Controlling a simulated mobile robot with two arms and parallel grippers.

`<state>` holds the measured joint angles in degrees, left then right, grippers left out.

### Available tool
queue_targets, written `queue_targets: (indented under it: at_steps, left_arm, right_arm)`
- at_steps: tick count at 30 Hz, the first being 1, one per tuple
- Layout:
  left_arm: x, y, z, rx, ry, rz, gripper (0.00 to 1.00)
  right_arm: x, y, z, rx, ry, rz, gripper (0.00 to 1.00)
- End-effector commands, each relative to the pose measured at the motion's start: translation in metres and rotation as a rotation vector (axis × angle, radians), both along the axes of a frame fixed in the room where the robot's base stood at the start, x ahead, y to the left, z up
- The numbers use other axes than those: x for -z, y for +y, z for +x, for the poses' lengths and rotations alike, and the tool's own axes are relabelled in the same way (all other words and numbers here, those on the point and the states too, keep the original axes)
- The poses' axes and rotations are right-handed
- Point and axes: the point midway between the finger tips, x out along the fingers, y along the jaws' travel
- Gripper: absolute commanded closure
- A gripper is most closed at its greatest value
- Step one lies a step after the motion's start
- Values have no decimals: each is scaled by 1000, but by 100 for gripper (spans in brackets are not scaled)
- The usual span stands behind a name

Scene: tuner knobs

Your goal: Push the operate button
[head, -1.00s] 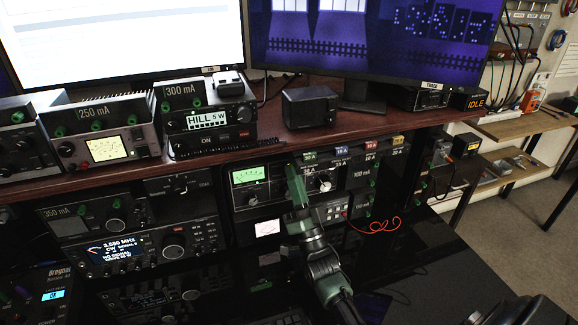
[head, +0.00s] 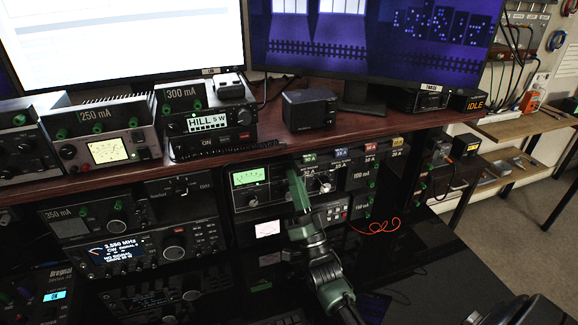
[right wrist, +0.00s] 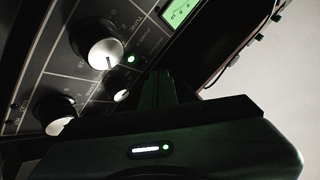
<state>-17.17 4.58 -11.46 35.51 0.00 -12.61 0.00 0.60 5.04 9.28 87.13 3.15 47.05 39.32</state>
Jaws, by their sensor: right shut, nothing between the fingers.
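A radio unit with a lit green meter (head: 249,177) sits under the desk shelf in the head view. My right gripper (head: 294,175) is shut and empty in front of this unit's panel, just right of the meter. In the right wrist view the closed fingers (right wrist: 165,88) point at the panel, beside a lit green lamp (right wrist: 130,59) and a small pale round control (right wrist: 121,95). I cannot tell whether the fingertips touch the panel. I cannot read which control is the operate button; part of the panel is hidden behind the gripper. My left gripper is not in view.
Two large silver-rimmed knobs, an upper one (right wrist: 105,52) and a lower one (right wrist: 54,115), stick out near the fingers. The shelf edge (head: 270,152) overhangs the panel. A small box (head: 475,103) reads IDLE. A red wire (head: 377,226) loops right of my arm.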

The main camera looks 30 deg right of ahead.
Motion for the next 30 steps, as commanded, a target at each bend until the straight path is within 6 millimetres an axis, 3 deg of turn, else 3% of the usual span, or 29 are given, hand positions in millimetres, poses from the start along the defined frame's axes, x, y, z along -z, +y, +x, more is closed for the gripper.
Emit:
queue_targets:
  at_steps: [5, 19, 30]
  left_arm:
    - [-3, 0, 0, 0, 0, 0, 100]
    - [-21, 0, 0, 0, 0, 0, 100]
    - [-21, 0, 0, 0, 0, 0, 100]
  right_arm:
    - [-1, 1, -4, 0, 1, 0, 100]
    - [-1, 11, -45, -1, 1, 1, 100]
    - [0, 12, -49, -1, 0, 1, 100]
